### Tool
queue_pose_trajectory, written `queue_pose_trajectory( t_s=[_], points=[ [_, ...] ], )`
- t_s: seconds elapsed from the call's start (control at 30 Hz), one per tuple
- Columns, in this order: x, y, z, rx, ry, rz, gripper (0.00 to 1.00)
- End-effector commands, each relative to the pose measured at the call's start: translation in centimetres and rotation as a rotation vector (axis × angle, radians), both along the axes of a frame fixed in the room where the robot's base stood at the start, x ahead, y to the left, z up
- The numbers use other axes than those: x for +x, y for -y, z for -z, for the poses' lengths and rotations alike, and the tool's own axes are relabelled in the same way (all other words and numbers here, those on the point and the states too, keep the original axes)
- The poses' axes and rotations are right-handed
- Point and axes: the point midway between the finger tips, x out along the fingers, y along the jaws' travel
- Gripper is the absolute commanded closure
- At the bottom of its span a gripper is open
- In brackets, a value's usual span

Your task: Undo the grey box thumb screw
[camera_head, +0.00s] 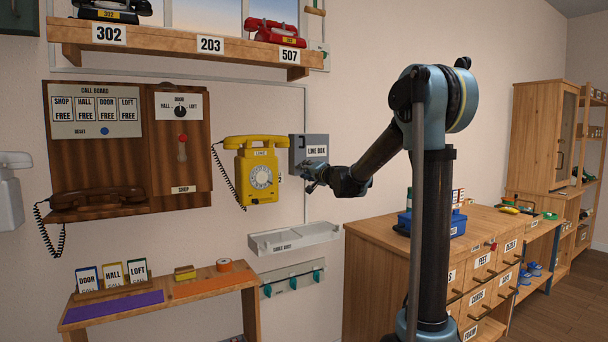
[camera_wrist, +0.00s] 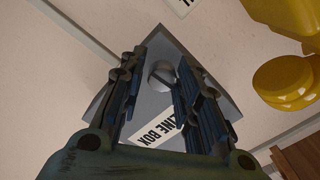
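The grey line box (camera_head: 309,150) hangs on the wall just right of the yellow phone, its "LINE BOX" label facing out. In the wrist view the box's grey front (camera_wrist: 178,48) lies ahead of my fingers, with its label partly covered by the right finger. The round slotted thumb screw (camera_wrist: 162,74) shows on that front, between my fingertips. My gripper (camera_head: 313,176) is at the lower part of the box and hides the screw in the head view. In the wrist view my gripper (camera_wrist: 158,70) is open, with a gap on both sides of the screw. Contact with the box cannot be told.
The yellow wall phone (camera_head: 260,172) is close left of the box; it also shows in the wrist view (camera_wrist: 285,80). A white cable tray (camera_head: 293,238) is below. A wooden drawer cabinet (camera_head: 385,262) stands at the lower right. A shelf (camera_head: 180,45) runs above.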

Motion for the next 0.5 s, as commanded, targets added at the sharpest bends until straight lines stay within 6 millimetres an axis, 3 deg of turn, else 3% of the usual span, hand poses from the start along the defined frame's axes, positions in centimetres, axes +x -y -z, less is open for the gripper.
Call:
queue_pose_trajectory(
  t_s=[0.5],
  points=[
    [-0.69,0.42,-0.07,0.000,0.001,-0.001,0.56]
  ],
)
